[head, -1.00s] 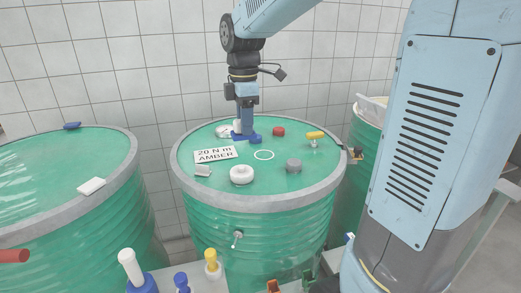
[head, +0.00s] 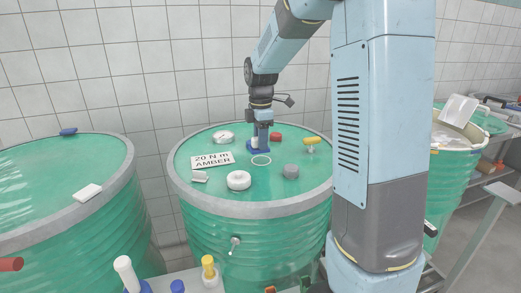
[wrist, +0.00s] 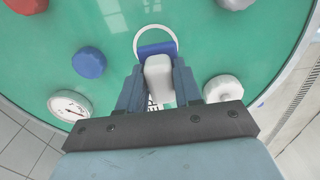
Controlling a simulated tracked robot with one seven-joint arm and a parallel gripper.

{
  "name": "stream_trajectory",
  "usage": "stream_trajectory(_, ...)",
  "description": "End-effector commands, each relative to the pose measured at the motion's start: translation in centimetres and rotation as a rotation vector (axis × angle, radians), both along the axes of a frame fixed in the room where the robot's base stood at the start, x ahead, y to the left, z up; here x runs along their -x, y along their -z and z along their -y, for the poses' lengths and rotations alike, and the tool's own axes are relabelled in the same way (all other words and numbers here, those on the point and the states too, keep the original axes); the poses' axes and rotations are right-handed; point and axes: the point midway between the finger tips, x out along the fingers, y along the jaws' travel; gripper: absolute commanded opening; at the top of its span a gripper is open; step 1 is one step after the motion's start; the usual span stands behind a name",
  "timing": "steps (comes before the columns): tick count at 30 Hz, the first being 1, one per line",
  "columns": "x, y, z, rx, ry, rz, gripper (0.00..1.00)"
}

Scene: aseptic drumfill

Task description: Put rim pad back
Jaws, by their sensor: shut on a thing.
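My gripper (head: 259,146) is low over the lid of the middle green drum (head: 212,208), behind a white ring marking (head: 261,161). In the wrist view my gripper (wrist: 158,76) is shut on a white block (wrist: 158,72) with a blue part (wrist: 157,48) at its far end. The blue end overlaps the near side of the white ring (wrist: 157,29). I cannot tell whether the block touches the lid, or whether it is the rim pad. A separate white pad (head: 87,192) lies on the left drum's rim.
A blue knob (wrist: 88,62) stands left of my gripper in the wrist view.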

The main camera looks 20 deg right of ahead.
Motion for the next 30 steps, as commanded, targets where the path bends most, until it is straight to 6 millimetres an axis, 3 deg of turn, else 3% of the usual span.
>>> stream_trajectory(5, -0.6, 0.9, 0.6, 0.0, 0.001, -0.001, 0.05)
stream_trajectory(12, -0.6, 3.9, 0.6, 0.0, 0.0, -0.001, 0.05)
stream_trajectory(23, -0.6, 4.3, 0.6, 0.0, 0.001, 0.0, 0.05)
stream_trajectory(24, -0.6, 4.2, 0.6, 0.0, 0.001, 0.0, 0.37)
stream_trajectory(30, -0.6, 4.2, 0.6, 0.0, 0.0, 0.0, 0.56)
